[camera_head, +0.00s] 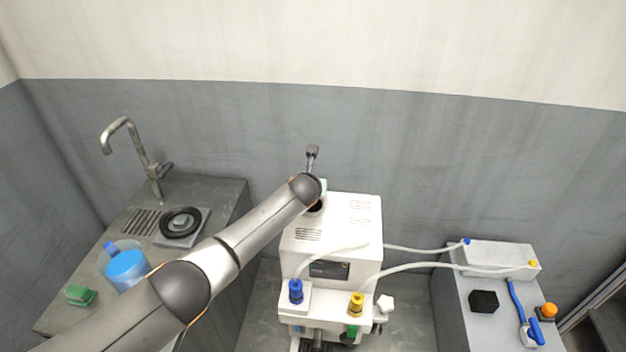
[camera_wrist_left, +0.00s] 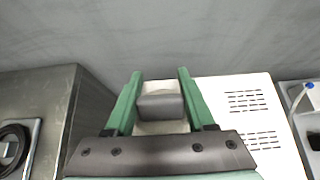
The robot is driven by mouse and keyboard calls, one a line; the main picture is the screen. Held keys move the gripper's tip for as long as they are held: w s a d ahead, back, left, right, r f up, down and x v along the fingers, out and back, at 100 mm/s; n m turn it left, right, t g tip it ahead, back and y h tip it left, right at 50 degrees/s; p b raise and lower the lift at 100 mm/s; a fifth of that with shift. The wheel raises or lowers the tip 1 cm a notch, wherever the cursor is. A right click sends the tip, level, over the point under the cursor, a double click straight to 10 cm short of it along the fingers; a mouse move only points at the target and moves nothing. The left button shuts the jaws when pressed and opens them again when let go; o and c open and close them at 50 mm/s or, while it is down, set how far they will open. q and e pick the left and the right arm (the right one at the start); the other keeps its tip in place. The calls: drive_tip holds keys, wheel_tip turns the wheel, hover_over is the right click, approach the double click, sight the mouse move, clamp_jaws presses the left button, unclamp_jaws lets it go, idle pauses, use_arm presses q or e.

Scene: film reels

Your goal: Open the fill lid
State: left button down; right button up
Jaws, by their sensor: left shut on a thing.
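The white machine (camera_head: 350,215) stands in the middle, with a dark fill opening (camera_head: 315,206) partly covered by my arm at its top left. A grey tab (camera_head: 312,152), seemingly part of the fill lid, sticks up beyond my left wrist. My left gripper (camera_head: 323,187) is at the top back-left of the machine, mostly hidden by its own wrist. In the left wrist view, the green fingers of my left gripper (camera_wrist_left: 160,82) are shut on the grey lid piece (camera_wrist_left: 160,105) between them. The lid's hinge is hidden. My right gripper is not in view.
A counter (camera_head: 215,195) at the left holds a tap (camera_head: 122,122), a black ring (camera_head: 180,222), a blue jug (camera_head: 126,268) and a green block (camera_head: 80,294). White hoses (camera_head: 420,267) run to a box (camera_head: 495,257) on the right bench. The grey wall is behind.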

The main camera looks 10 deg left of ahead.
use_arm(q)
drive_tip(key=shift+a+f, duration=0.1)
idle(0.3)
drive_tip(key=shift+c, duration=1.2)
unclamp_jaws()
drive_tip(key=shift+s+r, duration=0.15)
drive_tip(key=shift+r, duration=0.05)
drive_tip(key=v, duration=1.2)
drive_tip(key=shift+s, duration=0.15)
